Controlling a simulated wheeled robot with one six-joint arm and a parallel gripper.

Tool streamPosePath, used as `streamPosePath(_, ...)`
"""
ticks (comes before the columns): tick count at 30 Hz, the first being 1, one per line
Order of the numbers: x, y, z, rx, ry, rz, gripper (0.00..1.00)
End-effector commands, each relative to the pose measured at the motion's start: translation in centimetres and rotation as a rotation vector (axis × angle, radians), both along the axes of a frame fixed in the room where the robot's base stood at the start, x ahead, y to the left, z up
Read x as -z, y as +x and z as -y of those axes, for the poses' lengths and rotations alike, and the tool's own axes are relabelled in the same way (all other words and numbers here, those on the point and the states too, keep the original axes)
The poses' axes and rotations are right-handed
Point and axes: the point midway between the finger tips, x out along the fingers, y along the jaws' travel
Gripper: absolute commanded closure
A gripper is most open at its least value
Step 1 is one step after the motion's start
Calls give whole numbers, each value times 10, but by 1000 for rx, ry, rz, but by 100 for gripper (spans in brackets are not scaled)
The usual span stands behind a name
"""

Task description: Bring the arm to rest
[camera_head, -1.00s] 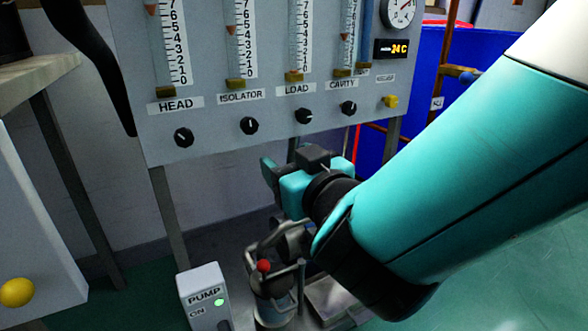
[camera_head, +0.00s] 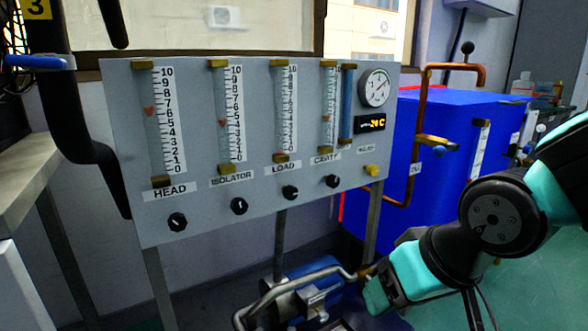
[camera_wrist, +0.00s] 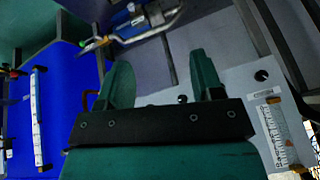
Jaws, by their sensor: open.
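My gripper (camera_wrist: 162,78) is open in the wrist view, with two teal fingers spread apart and nothing between them.
A blue tank (camera_head: 450,135) with copper pipes (camera_head: 409,180) stands to the right. Bent metal piping and a blue pump (camera_head: 312,285) sit below the panel, close to my gripper in the picture. A bench (camera_head: 25,180) is at the left. Green floor shows at lower right.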

Motion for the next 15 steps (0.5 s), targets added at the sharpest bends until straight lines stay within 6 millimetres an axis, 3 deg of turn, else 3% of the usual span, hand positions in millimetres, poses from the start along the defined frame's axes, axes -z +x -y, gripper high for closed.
streamPosePath(1,-19,-19,6,-52,4,-63,39)
streamPosePath(7,-62,-102,19,-358,-2,-273,39)
streamPosePath(15,-145,-98,17,-350,-5,-272,39)
